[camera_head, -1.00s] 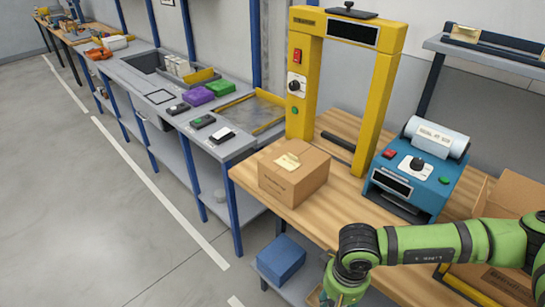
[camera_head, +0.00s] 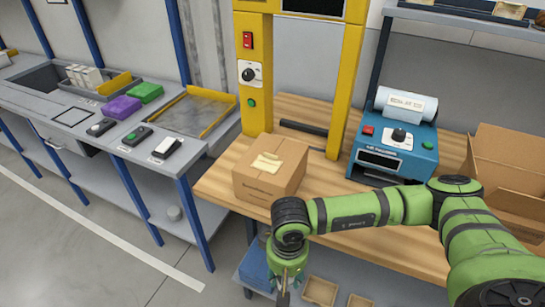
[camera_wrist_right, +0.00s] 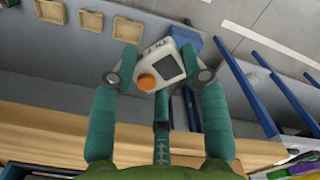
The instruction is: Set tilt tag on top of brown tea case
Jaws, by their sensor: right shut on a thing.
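The brown tea case (camera_head: 268,176) is a closed cardboard box with a pale label on top. It stands on the wooden bench left of the blue machine. My right gripper (camera_head: 284,292) hangs in front of the bench edge, lower than the case's top. In the right wrist view it (camera_wrist_right: 160,75) is shut on the tilt tag (camera_wrist_right: 158,62), a small white device with an orange button and a dark window. In the head view I cannot make out the tag. My left gripper is out of view.
A yellow frame (camera_head: 350,80) rises behind the case. A blue machine (camera_head: 396,147) and an open carton (camera_head: 508,165) stand to the right. Small trays (camera_head: 320,291) and a blue box (camera_head: 256,265) are on the lower shelf. The bench's left front corner is bare.

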